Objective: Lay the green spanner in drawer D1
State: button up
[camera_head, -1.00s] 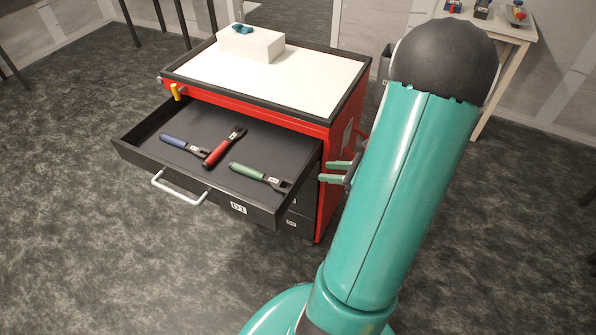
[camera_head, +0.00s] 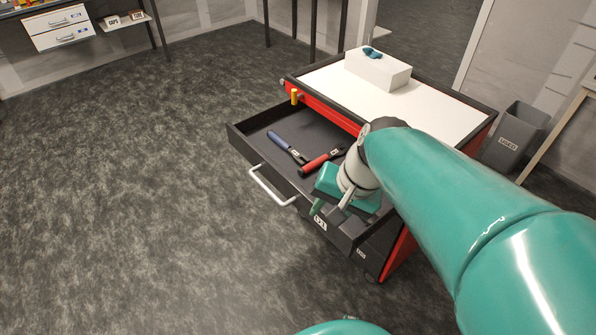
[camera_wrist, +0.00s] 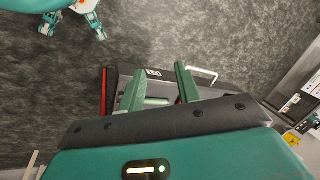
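The open drawer D1 (camera_head: 265,170) shows its label (camera_wrist: 153,73) in the wrist view. My gripper (camera_head: 331,206) is over the drawer's right front part, pointing down. In the wrist view its two green fingers (camera_wrist: 160,84) are spread apart. A pale green handle (camera_wrist: 156,101), which looks like the green spanner's, shows partly between or below the fingers; contact cannot be told. In the head view my gripper hides the green spanner. A blue spanner (camera_head: 282,143) and a red spanner (camera_head: 316,163) lie in the drawer to the left of my gripper.
The red cabinet's white top (camera_head: 430,108) holds a white box (camera_head: 378,69) with a blue item (camera_head: 372,52) on it. A grey bin (camera_head: 513,137) stands to the right. The floor at left is clear.

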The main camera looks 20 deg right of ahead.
jog(key=s+a+r+n+t+h, duration=0.2)
jog(key=a+r+n, duration=0.2)
jog(key=r+n, duration=0.2)
jog(key=shift+n+t+h, duration=0.4)
jog(key=shift+n, duration=0.2)
dwell(0.4)
